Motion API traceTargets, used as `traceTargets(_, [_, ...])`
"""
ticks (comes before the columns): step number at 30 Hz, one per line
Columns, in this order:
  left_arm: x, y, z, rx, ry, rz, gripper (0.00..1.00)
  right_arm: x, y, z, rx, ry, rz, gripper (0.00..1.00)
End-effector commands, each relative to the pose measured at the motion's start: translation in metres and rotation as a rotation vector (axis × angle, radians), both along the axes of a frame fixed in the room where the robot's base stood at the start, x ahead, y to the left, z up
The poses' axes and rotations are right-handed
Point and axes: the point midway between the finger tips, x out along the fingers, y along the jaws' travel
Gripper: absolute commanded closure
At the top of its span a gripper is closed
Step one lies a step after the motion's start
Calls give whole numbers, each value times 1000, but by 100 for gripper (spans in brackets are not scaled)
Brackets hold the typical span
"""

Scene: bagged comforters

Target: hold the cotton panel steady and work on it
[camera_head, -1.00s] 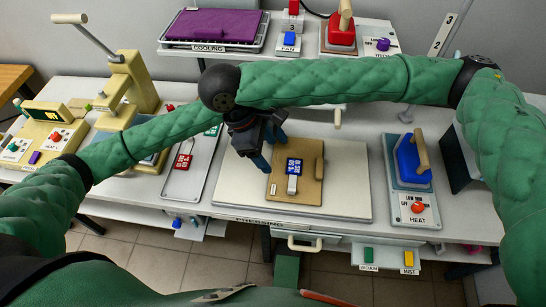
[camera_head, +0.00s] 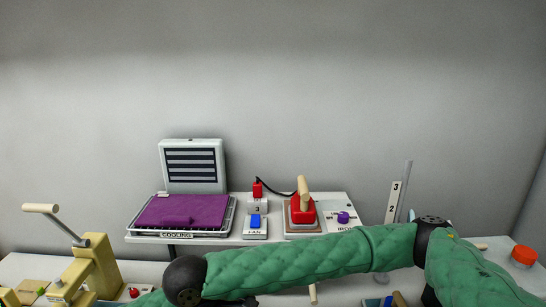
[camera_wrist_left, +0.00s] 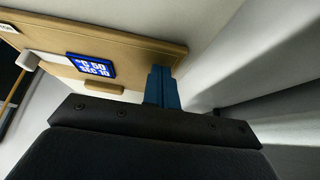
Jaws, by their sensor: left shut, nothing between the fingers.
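A purple cloth panel (camera_head: 184,211) lies flat on the rack marked COOLING (camera_head: 133,228) in the head view. I cannot tell whether it is the cotton panel. In the left wrist view, the blue fingers of my left gripper (camera_wrist_left: 163,88) are shut and empty beside the edge of a tan board (camera_wrist_left: 140,50). The board carries a blue label (camera_wrist_left: 91,65) reading °C 50, SEC 10. I cannot tell whether the fingers touch it. The head view no longer shows the pressing surface or my left gripper. My right gripper is in neither view.
A fan panel with a blue button (camera_head: 255,221), a red iron-like tool (camera_head: 303,209) and a purple knob (camera_head: 343,217) stand on the back shelf. A striped vent unit (camera_head: 193,166) stands behind the rack. A cream lever press (camera_head: 94,268) is at left. A green arm of mine crosses the foreground.

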Motion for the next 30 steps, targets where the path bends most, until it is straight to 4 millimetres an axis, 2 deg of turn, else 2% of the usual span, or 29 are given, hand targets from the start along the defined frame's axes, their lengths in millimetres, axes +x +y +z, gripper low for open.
traceTargets(1, [1,0,8,-2,-3,-1,100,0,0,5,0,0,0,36])
traceTargets(6, [2,-2,22,-5,-6,-1,100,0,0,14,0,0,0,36])
traceTargets(21, [3,-2,57,-8,-10,-1,100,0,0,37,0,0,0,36])
traceTargets(30, [3,-2,59,-8,-10,-1,100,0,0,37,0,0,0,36])
